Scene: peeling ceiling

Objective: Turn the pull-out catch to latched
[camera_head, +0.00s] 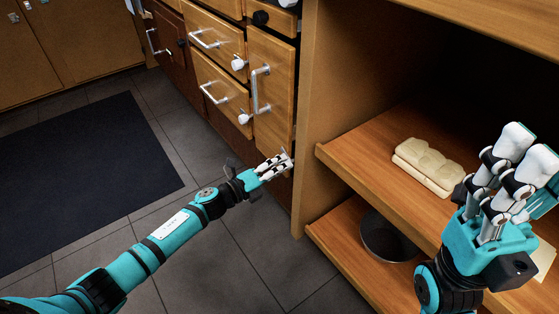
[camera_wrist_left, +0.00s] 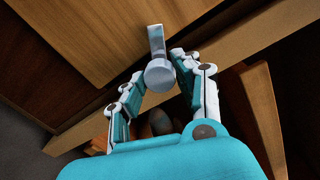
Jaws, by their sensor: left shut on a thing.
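The pull-out (camera_head: 270,110) is a tall narrow wooden front with a vertical metal handle. The catch (camera_wrist_left: 159,76) is a grey metal knob with a flat lever, at the panel's edge in the left wrist view. Its lever points up in that picture. My left gripper (camera_wrist_left: 157,68) is shut on the catch, one finger on either side of the knob. In the head view my left gripper (camera_head: 283,160) is at the lower right edge of the pull-out and mostly hides the catch. My right gripper (camera_head: 522,155) is empty, its fingers apart, in front of the open shelves.
Drawers (camera_head: 215,35) with metal handles and round knobs stand left of the pull-out. Open shelves (camera_head: 370,140) at right hold a cream moulded block (camera_head: 430,165) and a dark round pan (camera_head: 388,237). A dark mat (camera_head: 85,175) lies on the tiled floor.

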